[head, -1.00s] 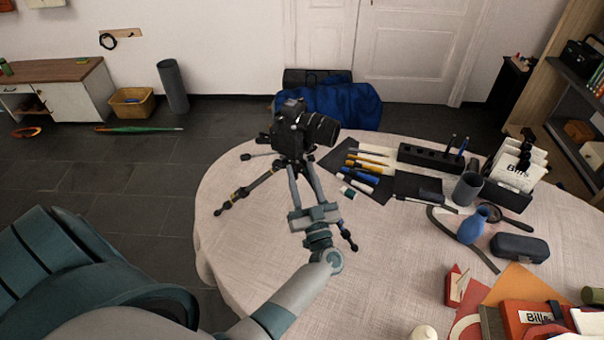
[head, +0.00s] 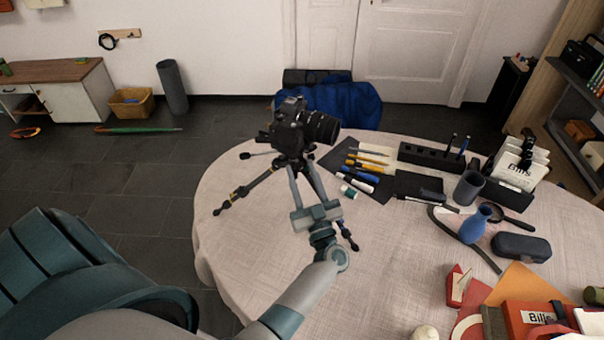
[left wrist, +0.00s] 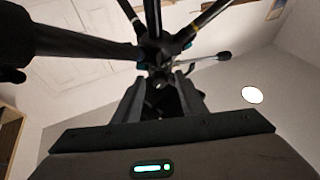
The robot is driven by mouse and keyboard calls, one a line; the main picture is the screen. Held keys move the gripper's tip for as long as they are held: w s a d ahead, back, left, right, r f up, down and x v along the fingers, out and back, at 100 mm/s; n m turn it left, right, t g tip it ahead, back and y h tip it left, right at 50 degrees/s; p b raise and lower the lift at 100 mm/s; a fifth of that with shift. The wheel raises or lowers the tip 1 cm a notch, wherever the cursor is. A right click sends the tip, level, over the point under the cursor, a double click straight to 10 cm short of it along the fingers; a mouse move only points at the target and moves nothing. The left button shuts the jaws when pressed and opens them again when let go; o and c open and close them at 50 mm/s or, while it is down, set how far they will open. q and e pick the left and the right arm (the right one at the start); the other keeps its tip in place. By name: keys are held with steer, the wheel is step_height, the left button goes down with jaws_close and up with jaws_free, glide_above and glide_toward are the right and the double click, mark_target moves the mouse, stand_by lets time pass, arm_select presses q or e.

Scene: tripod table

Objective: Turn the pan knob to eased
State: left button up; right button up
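The black camera (head: 302,126) sits on top of the tripod (head: 260,181), which stands with spread legs on the round table (head: 225,220). My left gripper (head: 298,170) reaches up to the tripod head just below the camera, its two grey fingers pointing at it. In the left wrist view its fingertips (left wrist: 164,76) lie at the tripod's dark hub, with a small gap between the fingers. The pan knob is not clearly distinguishable there; the fingers and dark hub hide it. Whether they grip it is unclear. My right gripper is out of view.
A tripod lever with a rounded end (left wrist: 222,57) sticks out beside the fingers. Pens and markers (head: 365,168), a black organiser (head: 431,158), a blue blower (head: 476,224) and a dark case (head: 521,247) lie to the right. The table's front middle is clear.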

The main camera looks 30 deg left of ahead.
arm_select(q)
steer(key=shift+d+f, duration=0.1)
steer(key=shift+s+d+f, duration=0.1)
steer(key=shift+s, duration=0.05)
steer(key=v, duration=0.7)
steer(key=shift+b, duration=0.35)
stand_by(0.4)
